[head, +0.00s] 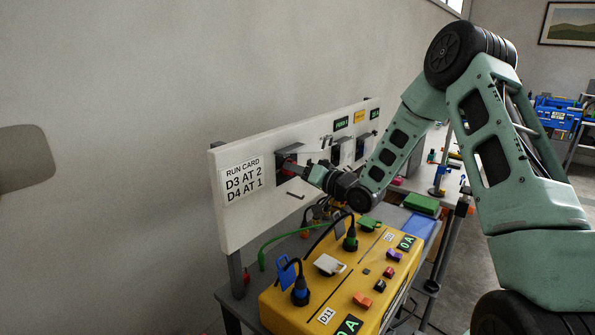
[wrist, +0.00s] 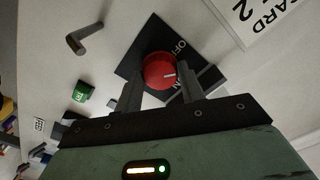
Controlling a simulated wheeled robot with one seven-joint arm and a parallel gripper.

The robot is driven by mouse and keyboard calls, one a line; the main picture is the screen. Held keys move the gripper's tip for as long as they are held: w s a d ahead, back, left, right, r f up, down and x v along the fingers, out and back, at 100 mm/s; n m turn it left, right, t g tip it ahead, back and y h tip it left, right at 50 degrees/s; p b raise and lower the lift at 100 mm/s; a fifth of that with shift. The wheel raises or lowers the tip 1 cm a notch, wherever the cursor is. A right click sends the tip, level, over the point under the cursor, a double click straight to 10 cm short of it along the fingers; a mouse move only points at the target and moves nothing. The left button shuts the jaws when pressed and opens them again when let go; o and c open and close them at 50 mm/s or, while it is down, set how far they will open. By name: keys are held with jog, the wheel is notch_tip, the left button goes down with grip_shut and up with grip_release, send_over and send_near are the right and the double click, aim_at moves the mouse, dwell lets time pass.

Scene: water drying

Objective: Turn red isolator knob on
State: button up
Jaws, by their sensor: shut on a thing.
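The red isolator knob (wrist: 159,70) sits on a black square plate (wrist: 133,62) marked OFF and ON. The white mark on the knob points right in the wrist view, between the two words. My gripper (wrist: 160,80) has one finger on each side of the knob and is shut on it. In the head view the red knob (head: 288,167) shows small at the dark switch on the white board, with my gripper (head: 299,172) reaching it from the right and partly hiding it.
The white board (head: 240,220) carries a run card (head: 243,181) and other dark switches to the right. A lever-like handle (wrist: 85,38) sticks out near the knob. A yellow control box (head: 285,310) with plugs and cables stands below, in front.

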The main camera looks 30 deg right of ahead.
jog(key=m+p, duration=0.1)
jog(key=m, duration=0.4)
jog(key=shift+m+p, duration=1.1)
jog(key=shift+m, duration=1.5)
jog(key=o, duration=1)
jog(key=shift+s, duration=0.15)
jog(key=b+v, duration=0.4)
jog(key=v, duration=1.3)
jog(key=shift+s+d+b, duration=0.1)
jog(key=shift+s+b, duration=0.05)
jog(key=shift+b, duration=0.2)
